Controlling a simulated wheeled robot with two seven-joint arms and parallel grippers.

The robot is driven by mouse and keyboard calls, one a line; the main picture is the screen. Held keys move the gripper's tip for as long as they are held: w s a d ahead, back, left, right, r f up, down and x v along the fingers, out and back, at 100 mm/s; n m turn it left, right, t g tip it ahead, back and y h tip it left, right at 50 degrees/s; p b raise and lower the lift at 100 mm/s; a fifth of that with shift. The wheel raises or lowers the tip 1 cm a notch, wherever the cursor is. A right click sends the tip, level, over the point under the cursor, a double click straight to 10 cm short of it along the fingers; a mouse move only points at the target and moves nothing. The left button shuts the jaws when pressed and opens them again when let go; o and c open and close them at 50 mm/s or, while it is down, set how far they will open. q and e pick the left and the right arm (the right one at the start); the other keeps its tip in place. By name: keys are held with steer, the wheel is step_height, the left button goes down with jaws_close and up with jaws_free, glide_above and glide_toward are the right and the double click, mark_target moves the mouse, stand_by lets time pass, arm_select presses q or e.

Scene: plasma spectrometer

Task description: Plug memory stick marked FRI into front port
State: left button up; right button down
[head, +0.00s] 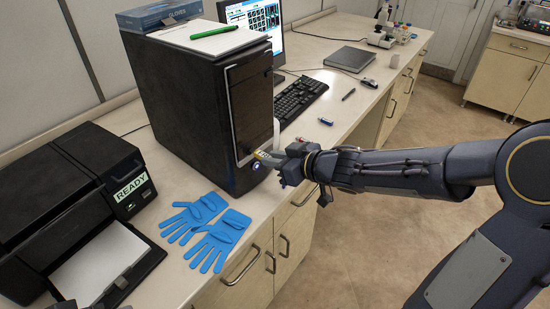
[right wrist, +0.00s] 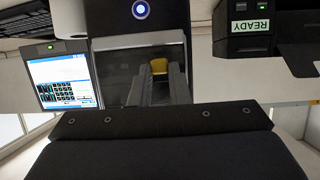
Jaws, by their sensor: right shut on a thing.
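My right gripper (head: 277,157) is shut on a small yellow memory stick (head: 263,156) and holds it at the lower front of the black tower (head: 197,110). The stick's yellow body also shows between the fingers in the right wrist view (right wrist: 159,66). Its marking is too small to read. The stick points toward the tower front, close to a round blue-lit button (head: 256,164), which also shows in the right wrist view (right wrist: 141,9). The front port is hidden by the gripper and stick, so I cannot tell whether the stick is in it.
Blue gloves (head: 208,231) lie before the tower; a printer (head: 75,208) stands left. A blue stick (head: 326,121), pen (head: 348,94), keyboard (head: 299,96), dark notebook (head: 350,59) and small dark item (head: 369,82) lie right. Floor right of the bench is clear.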

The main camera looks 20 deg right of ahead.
steer(key=shift+w+a, duration=0.7)
steer(key=shift+w, duration=0.2)
stand_by(0.9)
steer(key=c, duration=1.3)
jaws_free()
